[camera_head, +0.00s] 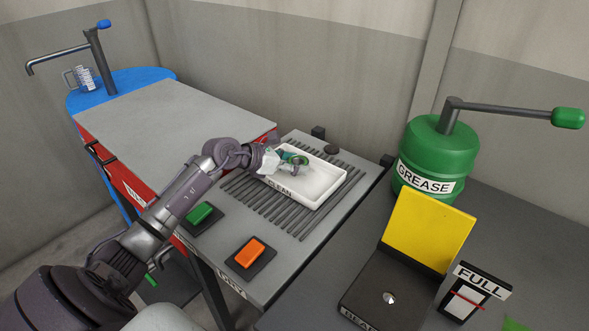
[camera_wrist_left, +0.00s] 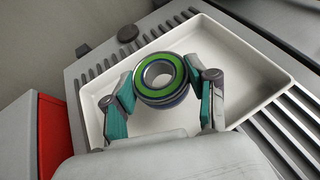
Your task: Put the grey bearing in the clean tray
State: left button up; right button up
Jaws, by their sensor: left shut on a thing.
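The white tray (camera_head: 322,192) marked CLEAN sits on the slatted top of a grey bench, and its inside shows in the left wrist view (camera_wrist_left: 245,65). My left gripper (camera_head: 295,163) is over the tray. It is shut on a grey bearing (camera_wrist_left: 160,97) with a green ring on its face. In the left wrist view a finger of the left gripper (camera_wrist_left: 162,98) presses on each side of the bearing. The bearing is within the tray's outline; whether it touches the tray floor I cannot tell. My right gripper is not in view.
A green button (camera_head: 201,213) and an orange button (camera_head: 250,252) are on the bench front. A red cabinet with a grey top (camera_head: 170,115) stands at left. A green GREASE drum (camera_head: 440,150), an open yellow-lidded box (camera_head: 428,232) and a FULL stand (camera_head: 468,296) are at right.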

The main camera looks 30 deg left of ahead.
pick_arm(q)
notch_tip(320, 180, down, 2)
jog(key=shift+f, duration=0.2)
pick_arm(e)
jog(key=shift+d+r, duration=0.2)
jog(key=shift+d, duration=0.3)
pick_arm(q)
jog(key=shift+f, duration=0.1)
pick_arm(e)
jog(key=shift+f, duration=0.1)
pick_arm(q)
jog(key=o, duration=0.9)
jog(key=shift+f, duration=0.15)
jog(key=o, duration=0.5)
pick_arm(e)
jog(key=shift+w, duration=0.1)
